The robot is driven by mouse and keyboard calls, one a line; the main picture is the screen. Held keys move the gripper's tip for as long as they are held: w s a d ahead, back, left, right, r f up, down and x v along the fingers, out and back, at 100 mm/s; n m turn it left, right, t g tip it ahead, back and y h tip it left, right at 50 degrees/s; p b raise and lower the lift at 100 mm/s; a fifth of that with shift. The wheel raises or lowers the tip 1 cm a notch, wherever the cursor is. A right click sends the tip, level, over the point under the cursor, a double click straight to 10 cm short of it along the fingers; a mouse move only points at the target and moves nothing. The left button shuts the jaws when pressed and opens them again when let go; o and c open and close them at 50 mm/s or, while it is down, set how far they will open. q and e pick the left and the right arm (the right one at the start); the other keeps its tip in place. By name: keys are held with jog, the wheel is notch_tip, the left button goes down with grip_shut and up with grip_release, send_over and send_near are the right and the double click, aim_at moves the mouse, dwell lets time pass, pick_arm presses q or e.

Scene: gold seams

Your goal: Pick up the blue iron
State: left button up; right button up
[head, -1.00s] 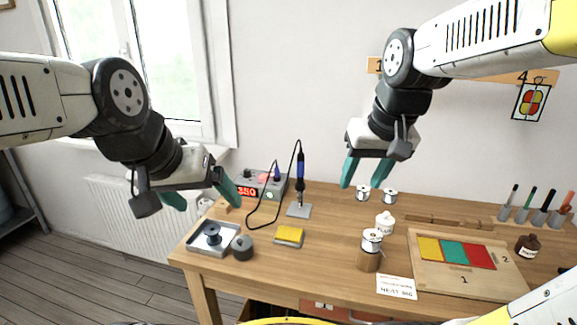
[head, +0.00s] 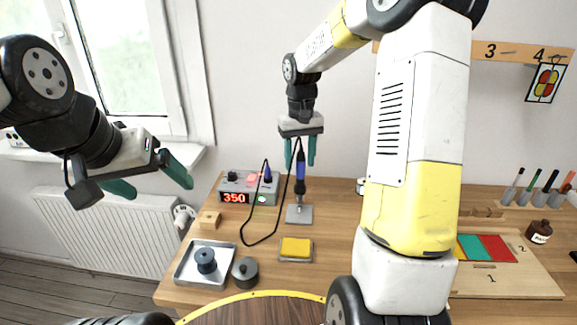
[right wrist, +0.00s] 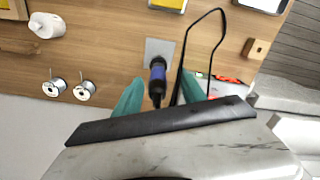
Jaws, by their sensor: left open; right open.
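The blue iron (head: 300,172) is a soldering iron with a blue and black handle, standing upright on a grey stand plate (head: 299,215), with a black cord looping from its top. My right gripper (head: 299,157) is above it, pointing down and open, with one teal finger on each side of the handle's upper part. In the right wrist view the iron (right wrist: 157,82) shows between the spread fingers, with gaps beside it; the jaws are not closed on it. My left gripper (head: 151,181) is open and empty in the air at the left, away from the iron.
A soldering station (head: 248,189) reading 350 stands behind left of the iron, its cord (head: 242,228) looped on the table. A yellow sponge (head: 295,248), a metal tray (head: 182,268) and a dark round pot (head: 245,271) lie nearer. My right arm hides the table's middle.

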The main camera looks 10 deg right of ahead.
aim_at(300, 186)
jog(key=f, duration=0.4)
jog(key=shift+d+f, duration=0.2)
jog(key=shift+f, duration=0.2)
grip_shut()
